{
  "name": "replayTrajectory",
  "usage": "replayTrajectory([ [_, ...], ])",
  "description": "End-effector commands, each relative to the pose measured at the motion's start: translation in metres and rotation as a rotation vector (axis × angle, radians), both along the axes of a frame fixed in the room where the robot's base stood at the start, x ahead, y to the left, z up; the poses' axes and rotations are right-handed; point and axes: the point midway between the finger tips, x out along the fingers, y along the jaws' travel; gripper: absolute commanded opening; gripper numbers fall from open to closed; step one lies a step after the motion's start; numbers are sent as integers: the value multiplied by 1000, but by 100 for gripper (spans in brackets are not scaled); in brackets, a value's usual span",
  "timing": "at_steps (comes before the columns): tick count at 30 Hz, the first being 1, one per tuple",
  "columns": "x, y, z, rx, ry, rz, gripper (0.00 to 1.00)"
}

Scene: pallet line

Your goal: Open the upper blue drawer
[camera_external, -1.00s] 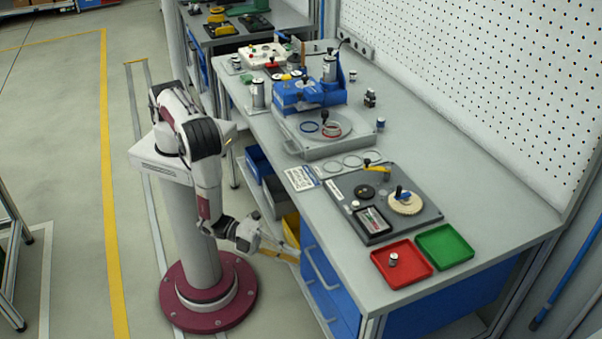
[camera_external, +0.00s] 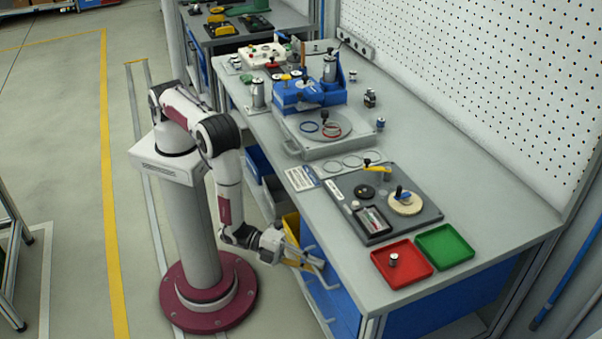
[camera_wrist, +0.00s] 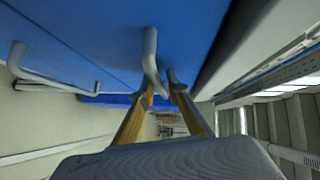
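The upper blue drawer (camera_external: 312,243) is in the cabinet under the near end of the workbench, and its front looks shut. Its grey bar handle (camera_external: 329,286) is partly hidden by my gripper (camera_external: 318,265). In the wrist view, the handle (camera_wrist: 151,55) stands out from the blue drawer front (camera_wrist: 195,30). My gripper (camera_wrist: 162,88) has its two yellowish fingers apart, with the tips at the handle and part of the bar seemingly between them. I cannot tell whether they touch it.
A lower drawer's handle (camera_wrist: 50,80) sits left in the wrist view. The bench top (camera_external: 460,190) lies above, with a red tray (camera_external: 410,270) and a green tray (camera_external: 445,246) near its edge. Yellow, grey and blue bins stand beside the cabinet. Floor left of my base is clear.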

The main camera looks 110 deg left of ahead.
Motion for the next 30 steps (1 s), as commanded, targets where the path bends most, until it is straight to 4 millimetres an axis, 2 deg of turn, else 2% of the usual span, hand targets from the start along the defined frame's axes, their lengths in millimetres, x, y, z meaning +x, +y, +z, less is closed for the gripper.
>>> replayTrajectory([
  [8,1,0,0,0,0,0,15],
  [9,0,0,0,0,0,0,5],
  [10,0,0,0,0,0,1,0],
  [23,-4,-4,0,1,0,1,0],
  [30,-20,-21,0,2,0,-3,0],
])
